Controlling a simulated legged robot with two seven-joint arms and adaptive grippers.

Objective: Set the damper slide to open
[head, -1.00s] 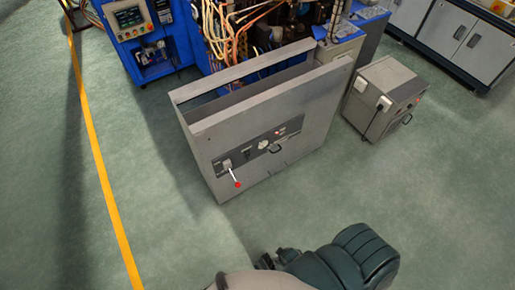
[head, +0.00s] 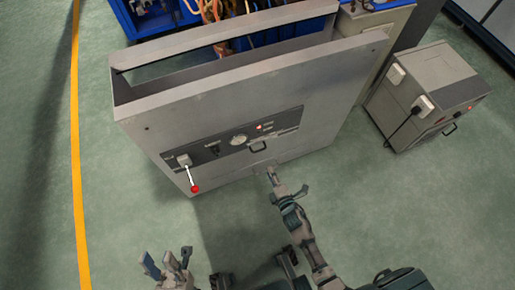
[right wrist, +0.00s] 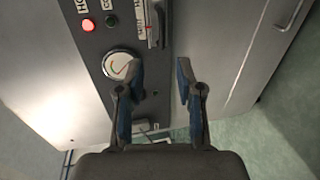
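The grey cabinet (head: 250,95) has a dark control panel (head: 285,122) on its front face. A dark handle (head: 258,147), probably the damper slide, sits at the panel's lower edge, right of the gauge. In the right wrist view this handle (right wrist: 157,24) is at the top centre, beside a pale scale with red marks; its setting cannot be read. My right gripper (head: 287,180) is in front of the cabinet, below the handle. In the right wrist view its fingers (right wrist: 160,68) are apart, with nothing between them. My left gripper (head: 168,264) is open and empty at the bottom left.
A lever with a red knob (head: 195,188) sticks out at the panel's left end. A round gauge (head: 238,140) and a lit red lamp (head: 259,127) are on the panel. A grey box unit (head: 425,98) stands at right. The floor at left is clear.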

